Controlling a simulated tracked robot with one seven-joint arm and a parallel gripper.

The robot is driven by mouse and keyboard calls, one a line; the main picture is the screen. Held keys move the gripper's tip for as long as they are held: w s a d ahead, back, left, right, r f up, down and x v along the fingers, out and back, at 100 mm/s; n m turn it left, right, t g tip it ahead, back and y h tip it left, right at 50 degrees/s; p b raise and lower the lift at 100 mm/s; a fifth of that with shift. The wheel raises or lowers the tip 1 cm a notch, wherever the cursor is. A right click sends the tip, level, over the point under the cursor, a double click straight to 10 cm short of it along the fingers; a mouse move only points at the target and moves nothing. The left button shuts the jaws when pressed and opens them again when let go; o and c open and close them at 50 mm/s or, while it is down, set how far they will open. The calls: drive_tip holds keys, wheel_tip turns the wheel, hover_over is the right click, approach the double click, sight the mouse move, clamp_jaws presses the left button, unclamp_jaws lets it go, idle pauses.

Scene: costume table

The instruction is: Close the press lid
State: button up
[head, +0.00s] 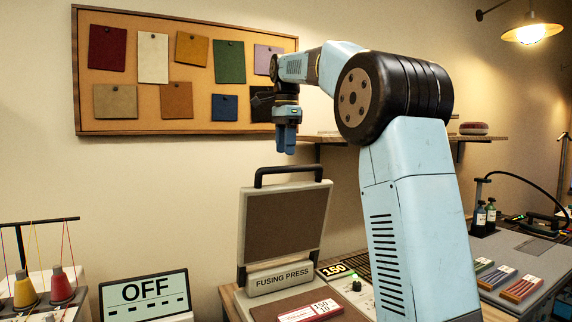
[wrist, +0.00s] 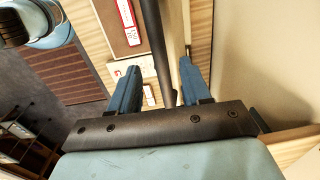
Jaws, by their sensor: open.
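The fusing press (head: 279,279) stands on the table with its lid (head: 284,222) open, raised nearly upright and leaning back a little. A black handle (head: 290,169) runs along the lid's top edge. My gripper (head: 286,152) is open and empty, pointing down just above the handle in the head view. In the wrist view my gripper (wrist: 158,66) shows its two blue fingers spread, with a dark bar, apparently the handle (wrist: 153,35), running between them in the picture. I see no contact. The brown press bed (head: 278,308) is partly cut off by the frame.
A red and white card (head: 310,311) lies on the bed. An "OFF" sign (head: 146,293) and thread spools (head: 62,287) stand left. A control box (head: 348,280) is right of the press. A wall shelf (head: 480,138) and pinboard (head: 150,130) are behind.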

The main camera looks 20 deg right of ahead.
drive_tip(key=shift+w+f, duration=0.1)
drive_tip(key=shift+f, duration=2.6)
clamp_jaws()
